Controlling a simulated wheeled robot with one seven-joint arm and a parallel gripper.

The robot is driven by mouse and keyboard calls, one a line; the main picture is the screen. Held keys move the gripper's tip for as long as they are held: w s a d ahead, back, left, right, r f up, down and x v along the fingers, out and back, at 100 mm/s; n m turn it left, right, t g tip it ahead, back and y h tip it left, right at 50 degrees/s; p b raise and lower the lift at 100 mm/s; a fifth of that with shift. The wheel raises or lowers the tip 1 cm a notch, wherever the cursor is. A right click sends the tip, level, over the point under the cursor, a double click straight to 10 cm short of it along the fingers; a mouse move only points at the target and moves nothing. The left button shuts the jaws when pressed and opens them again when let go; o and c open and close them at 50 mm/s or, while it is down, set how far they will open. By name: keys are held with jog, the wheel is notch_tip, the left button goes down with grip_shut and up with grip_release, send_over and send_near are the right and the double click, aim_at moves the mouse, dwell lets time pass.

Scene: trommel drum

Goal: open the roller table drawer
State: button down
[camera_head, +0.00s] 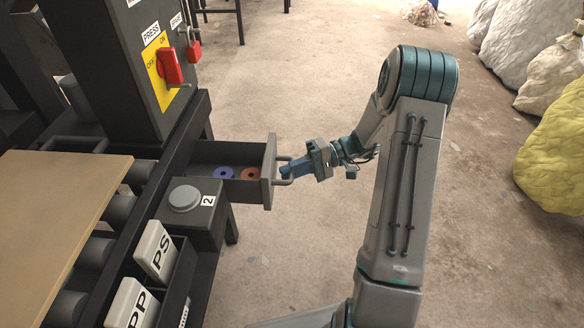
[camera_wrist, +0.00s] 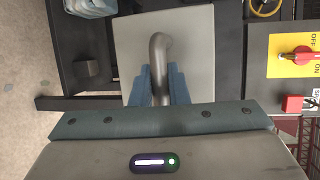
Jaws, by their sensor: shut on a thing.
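The roller table drawer (camera_head: 268,170) is pulled out to the right from the dark table frame, and its inside shows. A blue ring (camera_head: 223,173) and an orange ring (camera_head: 250,173) lie in it. The drawer's handle (camera_head: 287,172) is a grey bar on its front. My gripper (camera_head: 288,171) is shut on this handle, reaching in from the right. In the wrist view the blue fingers (camera_wrist: 160,86) sit on both sides of the handle (camera_wrist: 158,48), in front of the grey drawer front (camera_wrist: 196,35).
A grey box with a round button (camera_head: 185,198) stands in front of the drawer. A control box with a red switch (camera_head: 170,68) rises behind it. The floor right of the drawer is clear; filled sacks (camera_head: 555,150) stand at the far right.

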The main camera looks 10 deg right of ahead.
jog(key=c, duration=1.4)
grip_release()
jog(key=w+d+r+p, duration=0.1)
jog(key=d+r+p, duration=0.1)
jog(key=d, duration=1.1)
jog(key=shift+d+r+p, duration=0.2)
jog(key=shift+d+p, duration=0.1)
jog(key=shift+p, duration=0.4)
jog(key=shift+w, duration=0.1)
